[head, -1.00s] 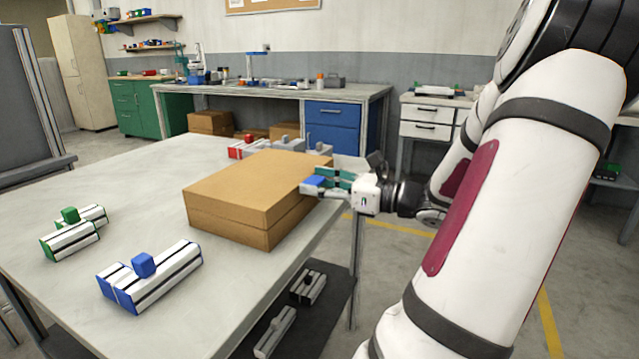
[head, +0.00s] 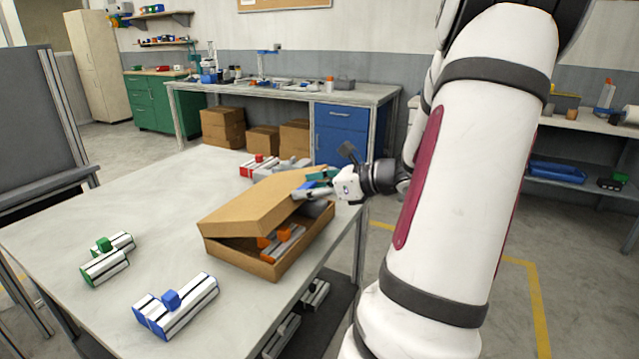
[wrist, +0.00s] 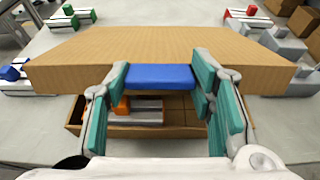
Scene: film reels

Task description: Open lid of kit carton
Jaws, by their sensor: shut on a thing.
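The kit carton (head: 268,266) is a brown box near the table's right edge. Its lid (head: 262,204) is tilted, raised along the side near my gripper, with the carton partly open. Orange pieces and a white-and-black profile (head: 290,241) show inside. My gripper (head: 314,185) is at the lid's raised edge. In the wrist view, its teal-padded fingers are on either side of a blue tab (wrist: 160,77) at the lid's edge (wrist: 70,77) and hold it. The lid hides part of the carton's inside.
On the table (head: 150,215) stand a blue-ended profile assembly (head: 178,305) and a green-ended one (head: 106,262) at left. A red-ended one (head: 258,166) and grey pieces sit behind the carton. The left table middle is clear.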

